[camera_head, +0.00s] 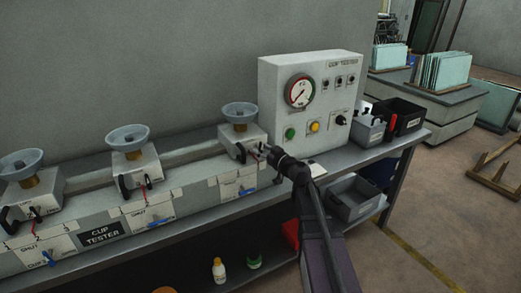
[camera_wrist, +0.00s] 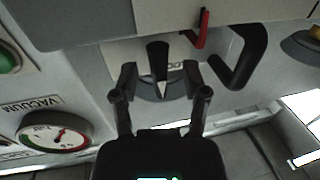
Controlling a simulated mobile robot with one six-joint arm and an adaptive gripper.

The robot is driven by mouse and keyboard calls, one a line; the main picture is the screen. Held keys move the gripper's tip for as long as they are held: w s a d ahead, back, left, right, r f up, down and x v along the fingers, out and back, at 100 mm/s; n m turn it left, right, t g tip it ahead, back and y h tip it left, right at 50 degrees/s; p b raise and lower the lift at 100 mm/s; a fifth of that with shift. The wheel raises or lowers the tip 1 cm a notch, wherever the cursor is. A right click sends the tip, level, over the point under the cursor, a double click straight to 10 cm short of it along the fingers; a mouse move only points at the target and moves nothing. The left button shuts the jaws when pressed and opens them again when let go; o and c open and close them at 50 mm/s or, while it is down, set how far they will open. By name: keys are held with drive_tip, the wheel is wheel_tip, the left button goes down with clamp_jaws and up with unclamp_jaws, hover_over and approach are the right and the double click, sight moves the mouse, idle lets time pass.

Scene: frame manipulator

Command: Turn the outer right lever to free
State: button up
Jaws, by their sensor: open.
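The cup tester's right station (camera_head: 243,143) is a white box with a grey cup (camera_head: 240,112) on top. My gripper (camera_head: 268,150) is at this station's right side, largely hiding that side in the head view. In the wrist view, a black lever (camera_wrist: 157,60) on a round grey base stands between the two fingertips of my open gripper (camera_wrist: 159,76). A gap shows on each side of the lever. A red lever (camera_wrist: 203,28) and a looped black handle (camera_wrist: 245,55) are to its right. The label behind the black lever is mostly hidden.
The control box (camera_head: 325,105), with gauge and buttons, stands close right of my gripper. Its vacuum gauge (camera_wrist: 53,132) shows in the wrist view. Two more stations are at left, the middle one (camera_head: 133,165) nearer.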

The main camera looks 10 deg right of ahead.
drive_tip(key=shift+w+a, duration=0.2)
drive_tip(key=shift+w, duration=0.15)
clamp_jaws()
drive_tip(key=shift+m, duration=0.4)
drive_tip(key=m+b, duration=0.1)
drive_tip(key=m, duration=0.2)
drive_tip(key=shift+d+t, duration=0.1)
drive_tip(key=shift+t, duration=0.3)
drive_tip(key=m+t+b, duration=0.1)
drive_tip(key=m, duration=0.4)
drive_tip(key=shift+w+f+b, duration=0.1)
drive_tip(key=shift+b, duration=0.25)
drive_tip(key=m+t+h+b, duration=0.1)
drive_tip(key=m, duration=0.4)
drive_tip(key=shift+d+m, duration=0.1)
drive_tip(key=shift+m, duration=0.3)
drive_tip(key=m, duration=0.2)
drive_tip(key=m+h, duration=0.1)
drive_tip(key=m, duration=0.2)
drive_tip(key=shift+m+t+h, duration=0.3)
drive_tip(key=shift+d, duration=0.1)
